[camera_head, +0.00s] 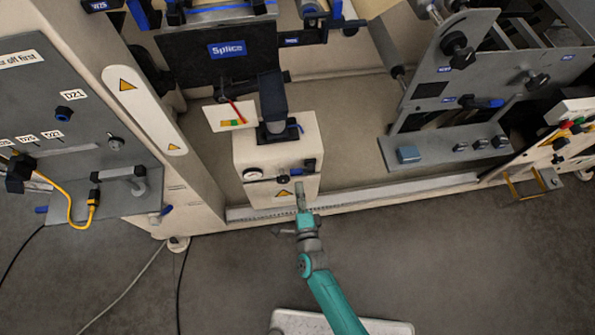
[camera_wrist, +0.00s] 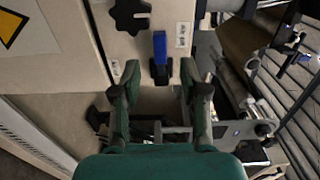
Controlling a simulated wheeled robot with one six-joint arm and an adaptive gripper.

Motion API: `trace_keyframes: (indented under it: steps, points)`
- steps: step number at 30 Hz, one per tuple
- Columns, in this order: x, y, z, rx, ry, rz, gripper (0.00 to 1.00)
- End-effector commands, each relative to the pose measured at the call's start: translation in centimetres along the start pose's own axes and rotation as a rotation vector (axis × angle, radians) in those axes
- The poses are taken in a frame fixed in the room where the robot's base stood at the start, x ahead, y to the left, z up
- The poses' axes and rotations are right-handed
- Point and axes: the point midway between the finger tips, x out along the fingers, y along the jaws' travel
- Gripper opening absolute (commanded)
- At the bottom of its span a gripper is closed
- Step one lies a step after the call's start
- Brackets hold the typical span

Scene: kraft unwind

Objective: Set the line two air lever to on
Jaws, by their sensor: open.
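A lever with a blue handle and dark base (camera_wrist: 160,50) is on a beige panel (camera_wrist: 85,22) in the wrist view. Its handle points up in that picture. Small white labels sit on either side of it, too small to read. My gripper (camera_wrist: 159,72) is open, with one green finger on each side of the lever's lower end. I cannot tell whether either finger touches it. In the head view my gripper (camera_head: 301,190) is at the front of a beige box (camera_head: 249,152), below its controls.
A black knob (camera_wrist: 130,14) is beside the lever. A grey panel with a yellow cable (camera_head: 72,208) stands left; a grey machine frame (camera_head: 440,145) stands right. Open floor lies in front.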

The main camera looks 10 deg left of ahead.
Motion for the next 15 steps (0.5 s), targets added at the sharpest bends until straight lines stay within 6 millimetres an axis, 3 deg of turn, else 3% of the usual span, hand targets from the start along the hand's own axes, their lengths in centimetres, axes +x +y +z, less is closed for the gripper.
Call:
trace_keyframes:
  steps: [7, 15]
  points:
    - [4.6, -0.1, 0.0, -0.002, 0.001, -0.001, 0.44]
    - [7.1, 0.0, 0.0, -0.002, 0.000, 0.000, 0.44]
